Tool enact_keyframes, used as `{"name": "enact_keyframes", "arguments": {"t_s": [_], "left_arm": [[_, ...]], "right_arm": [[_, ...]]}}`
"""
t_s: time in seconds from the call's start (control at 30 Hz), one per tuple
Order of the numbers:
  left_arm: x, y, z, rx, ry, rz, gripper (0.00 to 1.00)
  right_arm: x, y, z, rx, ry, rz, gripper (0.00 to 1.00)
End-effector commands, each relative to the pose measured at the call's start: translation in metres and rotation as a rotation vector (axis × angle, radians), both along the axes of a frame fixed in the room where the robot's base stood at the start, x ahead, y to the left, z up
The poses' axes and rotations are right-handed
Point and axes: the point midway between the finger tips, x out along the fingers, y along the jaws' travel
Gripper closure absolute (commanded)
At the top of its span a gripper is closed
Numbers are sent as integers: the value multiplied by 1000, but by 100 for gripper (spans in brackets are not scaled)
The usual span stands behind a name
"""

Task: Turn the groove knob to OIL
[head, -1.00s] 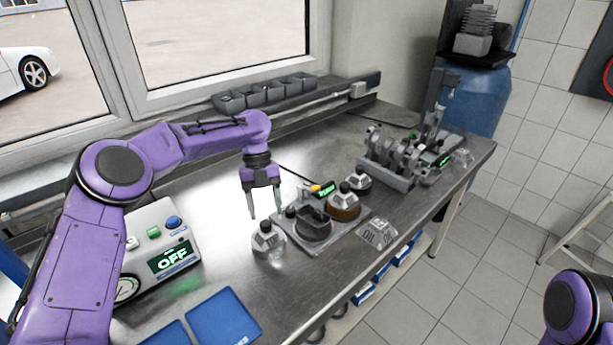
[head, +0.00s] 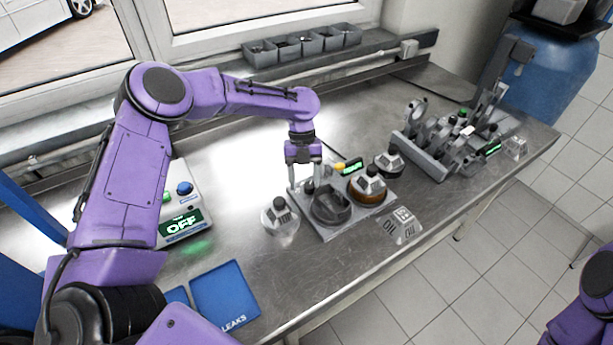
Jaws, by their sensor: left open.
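A grey fixture plate (head: 329,236) lies on the bench with a dark round ring holder (head: 331,206) on it. A small black knob (head: 309,186) stands at the plate's left back corner; it looks like the groove knob, but its setting cannot be read. My left gripper (head: 305,184) points down with its fingers open, one on either side of this knob in the head view. I cannot tell whether they touch it. A small green display (head: 350,168) and a yellow button sit at the plate's back; the display text is too small to read. My right gripper is out of view.
A clear tray marked OIL (head: 401,226) lies right of the plate. Engine parts (head: 455,140) stand farther right.

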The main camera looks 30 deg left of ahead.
Motion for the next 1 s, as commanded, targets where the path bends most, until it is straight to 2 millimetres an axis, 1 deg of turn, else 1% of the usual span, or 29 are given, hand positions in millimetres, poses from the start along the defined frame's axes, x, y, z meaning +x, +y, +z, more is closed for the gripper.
{"name": "enact_keyframes", "arguments": {"t_s": [0.03,0.1,0.2,0.37,0.4,0.47,0.5,0.57,1.0], "left_arm": [[3,-2,-5,1,4,1,41],[5,-3,-13,2,7,2,41],[7,-3,-19,2,10,3,41],[9,-1,-20,3,10,8,41],[9,-1,-20,3,10,8,44],[9,-1,-20,2,11,8,63],[9,-2,-20,2,11,7,76],[9,-2,-20,2,11,7,96],[9,-1,-20,3,10,35,96]], "right_arm": [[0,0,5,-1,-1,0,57],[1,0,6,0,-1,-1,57],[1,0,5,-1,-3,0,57],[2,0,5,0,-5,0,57],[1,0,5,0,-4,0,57],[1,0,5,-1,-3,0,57],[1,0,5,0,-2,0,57],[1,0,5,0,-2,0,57],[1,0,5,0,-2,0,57]]}}
